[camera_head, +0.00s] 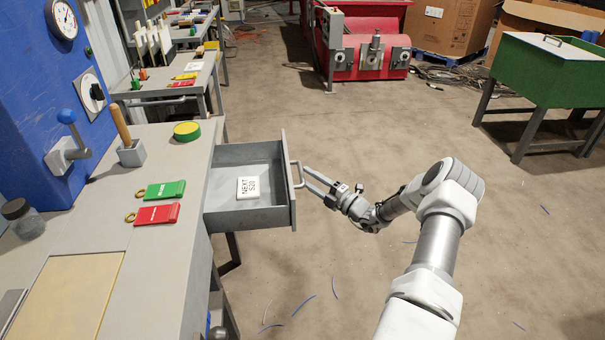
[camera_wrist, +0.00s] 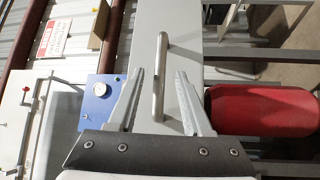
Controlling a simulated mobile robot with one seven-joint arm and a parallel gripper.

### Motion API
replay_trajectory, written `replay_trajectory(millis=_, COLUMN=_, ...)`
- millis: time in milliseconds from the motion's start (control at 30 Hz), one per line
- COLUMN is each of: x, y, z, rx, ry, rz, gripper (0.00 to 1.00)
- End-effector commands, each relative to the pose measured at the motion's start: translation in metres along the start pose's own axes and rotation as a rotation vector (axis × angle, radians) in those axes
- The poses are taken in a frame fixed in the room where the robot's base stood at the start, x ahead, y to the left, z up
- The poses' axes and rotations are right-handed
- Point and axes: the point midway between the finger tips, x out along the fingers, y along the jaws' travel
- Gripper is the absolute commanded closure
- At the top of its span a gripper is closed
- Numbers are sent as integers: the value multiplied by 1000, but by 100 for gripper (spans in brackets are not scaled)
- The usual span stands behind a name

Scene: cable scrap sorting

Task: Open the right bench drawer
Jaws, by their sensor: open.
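The grey bench drawer (camera_head: 289,205) stands pulled out from the bench (camera_head: 165,240), with its inside showing. A white card (camera_head: 247,187) with black print lies in it. The drawer's bar handle (camera_head: 298,174) is on its front panel. My gripper (camera_head: 306,176) is open at the handle, to the right of the drawer front. In the wrist view the handle (camera_wrist: 158,80) lies between the two spread fingers, with gaps on both sides. The drawer front (camera_wrist: 195,40) is behind it.
Green (camera_head: 166,189) and red tags (camera_head: 157,214) lie on the bench top, with a yellow-green round tin (camera_head: 187,131) behind. A blue machine (camera_head: 45,110) stands at left. A red machine (camera_head: 365,50) and green bin (camera_head: 555,70) are farther off. The floor right of the drawer is mostly clear.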

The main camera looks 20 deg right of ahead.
Motion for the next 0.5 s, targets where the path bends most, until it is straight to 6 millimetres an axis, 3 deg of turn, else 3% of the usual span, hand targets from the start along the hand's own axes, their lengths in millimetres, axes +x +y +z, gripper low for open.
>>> replay_trajectory(millis=300, x=-80, y=2, z=1, rx=1, ry=-5, rz=0, gripper=50)
replay_trajectory(millis=500, x=-119, y=1, z=0, rx=1, ry=-3, rz=-1, gripper=50)
